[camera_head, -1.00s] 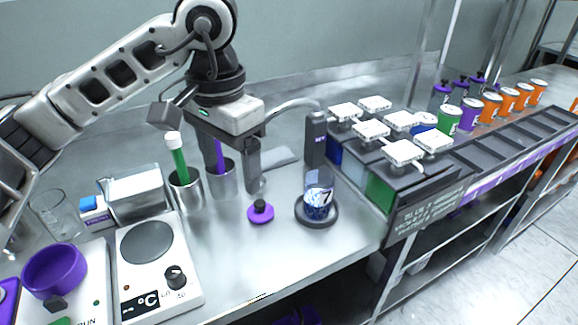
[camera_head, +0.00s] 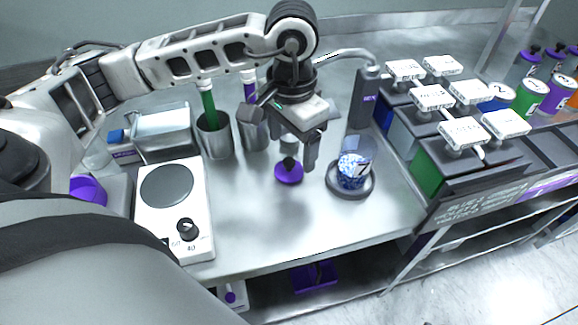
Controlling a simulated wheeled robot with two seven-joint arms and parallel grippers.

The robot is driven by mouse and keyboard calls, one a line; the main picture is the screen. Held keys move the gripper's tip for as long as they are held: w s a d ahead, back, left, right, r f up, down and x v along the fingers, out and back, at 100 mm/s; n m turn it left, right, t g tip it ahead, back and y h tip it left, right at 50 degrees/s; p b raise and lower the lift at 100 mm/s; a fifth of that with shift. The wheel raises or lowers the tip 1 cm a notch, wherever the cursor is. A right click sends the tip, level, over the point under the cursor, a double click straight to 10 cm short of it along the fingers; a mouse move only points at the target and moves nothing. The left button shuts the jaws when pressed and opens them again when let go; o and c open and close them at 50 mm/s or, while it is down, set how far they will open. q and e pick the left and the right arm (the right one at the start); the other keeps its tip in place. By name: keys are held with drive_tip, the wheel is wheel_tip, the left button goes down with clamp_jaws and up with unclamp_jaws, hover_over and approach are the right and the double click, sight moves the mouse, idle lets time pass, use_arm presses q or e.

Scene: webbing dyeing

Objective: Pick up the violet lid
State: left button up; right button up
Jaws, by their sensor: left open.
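The violet lid (camera_head: 289,176) is a small purple disc with a black knob. It lies flat on the steel bench, left of the round dark stand. My left gripper (camera_head: 281,140) is open and empty, with its jaws pointing down just above and around the knob; one finger hangs at the lid's right. I cannot tell whether any finger touches the lid. My right gripper is not in view.
A glass with blue-patterned contents stands on the dark round stand (camera_head: 350,190) close to the right. Steel cups (camera_head: 214,142) with green and violet tools are behind left. A hotplate (camera_head: 170,225) is left; lidded vats (camera_head: 435,165) are right. Bench front is clear.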

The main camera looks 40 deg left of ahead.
sight(289, 161)
use_arm(q)
drive_tip(key=shift+s+a+f+p, duration=0.15)
drive_tip(key=shift+f+p, duration=0.3)
drive_tip(key=shift+f, duration=1.9)
drive_tip(key=c, duration=1)
drive_tip(key=shift+r, duration=0.1)
drive_tip(key=shift+c, duration=0.2)
